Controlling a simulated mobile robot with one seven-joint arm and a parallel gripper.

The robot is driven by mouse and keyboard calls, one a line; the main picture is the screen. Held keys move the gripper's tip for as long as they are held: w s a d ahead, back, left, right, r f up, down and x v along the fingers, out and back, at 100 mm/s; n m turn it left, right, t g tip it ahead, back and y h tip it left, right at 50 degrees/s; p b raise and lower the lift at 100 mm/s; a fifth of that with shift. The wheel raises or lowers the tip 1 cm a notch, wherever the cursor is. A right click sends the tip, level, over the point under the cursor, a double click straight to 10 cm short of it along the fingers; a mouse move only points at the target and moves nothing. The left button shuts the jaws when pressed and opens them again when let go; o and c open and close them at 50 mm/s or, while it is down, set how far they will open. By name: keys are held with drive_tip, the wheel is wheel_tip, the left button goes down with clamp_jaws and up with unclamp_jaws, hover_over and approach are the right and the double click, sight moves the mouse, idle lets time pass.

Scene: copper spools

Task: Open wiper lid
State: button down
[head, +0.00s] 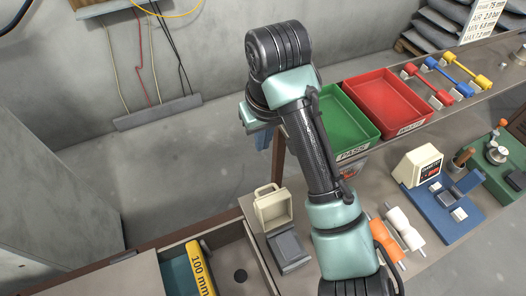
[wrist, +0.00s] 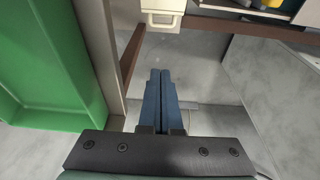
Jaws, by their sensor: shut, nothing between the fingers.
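The wiper is a small cream and dark grey unit on the bench left of my arm in the head view. Its cream lid (head: 272,209) has a loop handle at the top and stands raised, its hollow side showing, behind the grey base (head: 289,250). In the wrist view part of the cream lid (wrist: 162,6) with its handle shows at the top edge, beyond my fingertips. My gripper (wrist: 160,72) is shut and empty, its blue fingers together and apart from the lid.
A green tray (head: 345,119) and red tray (head: 389,101) stand behind my arm; the green one (wrist: 45,70) is close left in the wrist view. An open drawer with a yellow gauge (head: 201,268) is front left. White and orange spools (head: 404,228) and a blue-based device lie right.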

sight(271, 205)
drive_tip(key=s+d+b+x, duration=0.1)
drive_tip(key=s+b+x, duration=0.1)
drive_tip(key=x, duration=1.4)
drive_tip(key=shift+s+f+b, duration=0.3)
drive_tip(key=shift+f+b, duration=0.05)
drive_tip(key=shift+b, duration=0.05)
